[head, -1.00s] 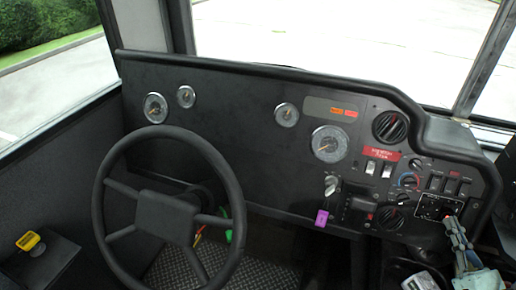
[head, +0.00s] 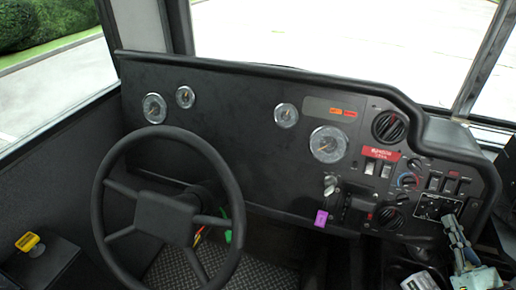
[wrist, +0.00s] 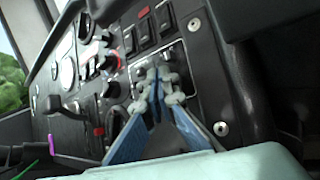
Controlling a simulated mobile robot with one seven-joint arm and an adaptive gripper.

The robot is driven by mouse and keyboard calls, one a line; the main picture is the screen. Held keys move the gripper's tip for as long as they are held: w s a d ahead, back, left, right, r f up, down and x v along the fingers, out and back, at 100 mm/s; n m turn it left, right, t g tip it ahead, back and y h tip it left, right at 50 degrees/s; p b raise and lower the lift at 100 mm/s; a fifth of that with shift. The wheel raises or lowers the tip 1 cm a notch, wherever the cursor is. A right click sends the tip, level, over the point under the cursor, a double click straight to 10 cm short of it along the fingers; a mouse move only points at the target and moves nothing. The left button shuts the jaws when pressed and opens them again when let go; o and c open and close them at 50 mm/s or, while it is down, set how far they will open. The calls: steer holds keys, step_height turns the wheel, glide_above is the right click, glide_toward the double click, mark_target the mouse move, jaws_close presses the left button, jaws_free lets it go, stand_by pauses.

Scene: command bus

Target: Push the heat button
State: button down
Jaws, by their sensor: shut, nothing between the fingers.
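My gripper (head: 450,219) is at the right end of the dashboard in the head view, in front of a small white-outlined control panel (head: 428,207). In the wrist view, the blue fingers of my gripper (wrist: 157,74) are together and empty, with their tips over that panel below a row of black rocker switches (wrist: 146,36). The rocker switches also show in the head view (head: 450,185). A round dial with red and blue marks (head: 407,180) is left of them. No label reading "heat" is legible, so I cannot tell which control is the heat button. The fingers hide part of the panel, and contact is unclear.
A steering wheel (head: 163,216) stands at the left. A purple tag (head: 321,218) hangs below the middle of the dashboard. Round black vents (head: 390,126) and gauges (head: 328,144) sit on the panel. The dashboard's raised rim (head: 445,140) curves around its right end.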

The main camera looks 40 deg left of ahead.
steer(key=shift+s+d+r, duration=0.1)
steer(key=shift+s+r, duration=0.05)
steer(key=shift+s, duration=0.2)
steer(key=shift+s, duration=0.1)
steer(key=s+p, duration=0.1)
steer(key=s+d+r+p, duration=0.1)
steer(key=s, duration=0.1)
steer(key=s+r+p, duration=0.1)
steer(key=s, duration=0.1)
steer(key=shift+s+d, duration=0.1)
steer(key=shift+d, duration=0.25)
stand_by(0.4)
